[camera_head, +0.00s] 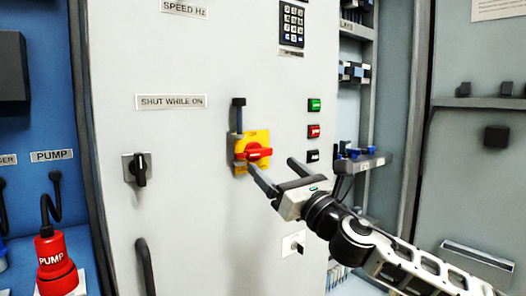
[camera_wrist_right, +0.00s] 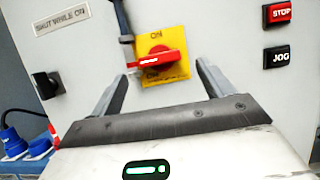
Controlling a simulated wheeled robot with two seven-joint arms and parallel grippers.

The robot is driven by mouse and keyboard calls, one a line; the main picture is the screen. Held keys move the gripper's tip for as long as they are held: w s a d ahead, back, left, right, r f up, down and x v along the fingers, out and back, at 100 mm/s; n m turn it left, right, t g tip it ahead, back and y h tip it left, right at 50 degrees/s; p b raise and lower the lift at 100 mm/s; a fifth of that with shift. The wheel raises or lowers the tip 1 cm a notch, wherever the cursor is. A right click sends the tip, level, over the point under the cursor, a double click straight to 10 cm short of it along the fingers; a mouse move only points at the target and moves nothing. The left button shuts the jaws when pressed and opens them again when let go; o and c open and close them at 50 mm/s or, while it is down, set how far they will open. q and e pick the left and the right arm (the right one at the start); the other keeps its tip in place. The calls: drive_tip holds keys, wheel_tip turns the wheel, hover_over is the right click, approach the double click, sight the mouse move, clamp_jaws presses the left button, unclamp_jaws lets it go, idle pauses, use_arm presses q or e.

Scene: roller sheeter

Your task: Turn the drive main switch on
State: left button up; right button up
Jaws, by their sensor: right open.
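The drive main switch is a red rotary handle (camera_head: 256,153) on a yellow plate (camera_head: 262,137), mounted on the grey cabinet door. Its handle lies roughly horizontal, and it also shows in the right wrist view (camera_wrist_right: 158,60). My right gripper (camera_head: 271,167) is open and empty, pointing at the switch. In the wrist view its fingers (camera_wrist_right: 161,75) stand apart, one on each side of the plate's lower part. I cannot tell whether either fingertip touches anything. My left gripper is not in view.
A black bar (camera_head: 238,115) stands beside the plate's upper left. Green, red and black buttons (camera_head: 314,131) are right of the switch. A black rotary knob (camera_head: 139,170) and a door handle (camera_head: 146,268) are at left. A red PUMP plug (camera_head: 55,262) is at lower left.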

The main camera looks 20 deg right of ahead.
sight(262, 155)
drive_tip(key=x, duration=0.5)
drive_tip(key=shift+w+a+r, duration=0.1)
drive_tip(key=shift+w+r, duration=0.05)
drive_tip(key=shift+w, duration=0.1)
drive_tip(key=c, duration=1)
